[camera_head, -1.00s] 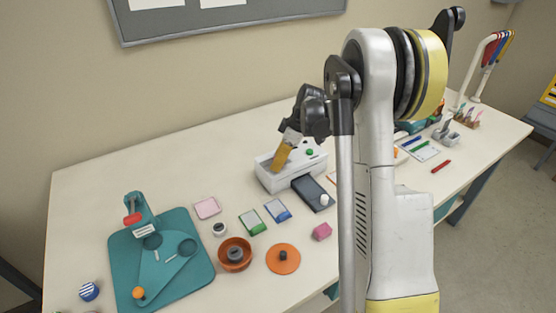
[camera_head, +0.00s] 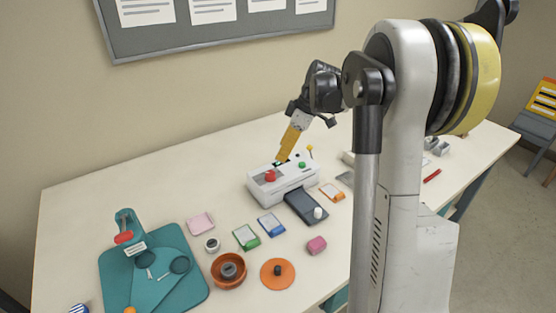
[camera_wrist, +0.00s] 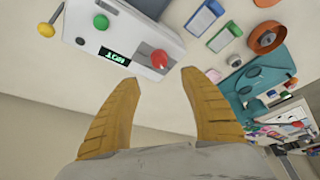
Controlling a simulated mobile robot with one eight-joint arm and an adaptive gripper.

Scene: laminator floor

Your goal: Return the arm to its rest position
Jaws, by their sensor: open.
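My gripper (camera_head: 287,150) is raised behind and above the white laminator (camera_head: 282,184), near the back of the table. In the wrist view its two yellow fingers (camera_wrist: 159,82) are spread apart with nothing between them. The laminator (camera_wrist: 135,35) shows there with a red knob (camera_wrist: 160,59), a green button (camera_wrist: 101,22), a yellow-tipped lever (camera_wrist: 46,30) and a lit display (camera_wrist: 114,56). In the head view my arm's upright links cover the right part of the table.
A teal press (camera_head: 150,262) stands at the front left. A grey board (camera_head: 215,25) hangs on the wall. The table's back left is clear.

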